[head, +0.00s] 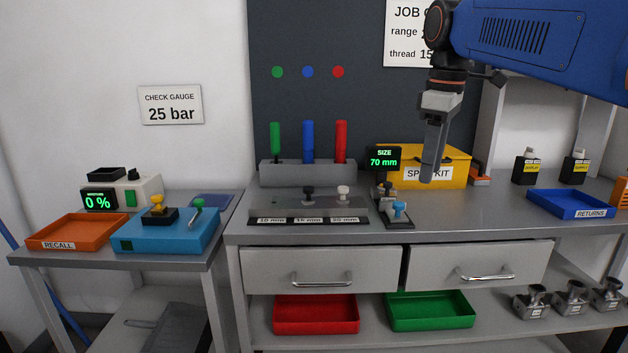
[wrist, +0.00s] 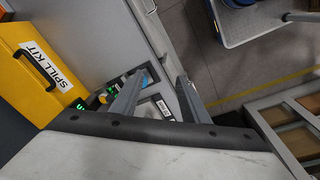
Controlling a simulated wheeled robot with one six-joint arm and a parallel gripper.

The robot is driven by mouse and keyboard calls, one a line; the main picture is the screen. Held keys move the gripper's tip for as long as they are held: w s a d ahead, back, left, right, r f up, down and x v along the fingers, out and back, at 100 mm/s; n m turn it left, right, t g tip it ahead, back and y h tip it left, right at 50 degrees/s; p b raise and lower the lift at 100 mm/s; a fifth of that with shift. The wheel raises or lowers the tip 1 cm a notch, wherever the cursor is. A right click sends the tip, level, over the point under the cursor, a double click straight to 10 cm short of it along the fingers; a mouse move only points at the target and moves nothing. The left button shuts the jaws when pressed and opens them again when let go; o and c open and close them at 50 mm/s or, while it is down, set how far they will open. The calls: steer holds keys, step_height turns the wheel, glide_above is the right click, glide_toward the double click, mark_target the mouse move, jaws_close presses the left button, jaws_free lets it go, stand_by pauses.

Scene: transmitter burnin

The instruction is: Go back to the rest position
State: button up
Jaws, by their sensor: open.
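My gripper (head: 430,165) hangs pointing down above the right part of the workbench (head: 470,205), in front of the yellow spill kit box (head: 455,172). In the wrist view its two fingers (wrist: 160,95) stand apart with nothing between them. The arm is raised and comes in from the upper right. No marker for a rest position shows.
A size display (head: 384,160) and a small device with a blue knob (head: 399,212) stand near the gripper. A blue returns tray (head: 575,204) lies at the right. Screwdriver-like tools stand in a grey rack (head: 307,172).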

steer(key=s+d+f+m+t, duration=0.1)
steer(key=s+f+m, duration=0.4)
steer(key=s+f, duration=0.6)
steer(key=s+d+f+m+t, duration=0.2)
steer(key=s+f+m, duration=0.3)
steer(key=s+f, duration=0.6)
step_height(320, 180, down, 8)
steer(key=shift+s+d+f+m, duration=0.1)
steer(key=shift+s+d+m, duration=0.25)
steer(key=shift+d, duration=0.2)
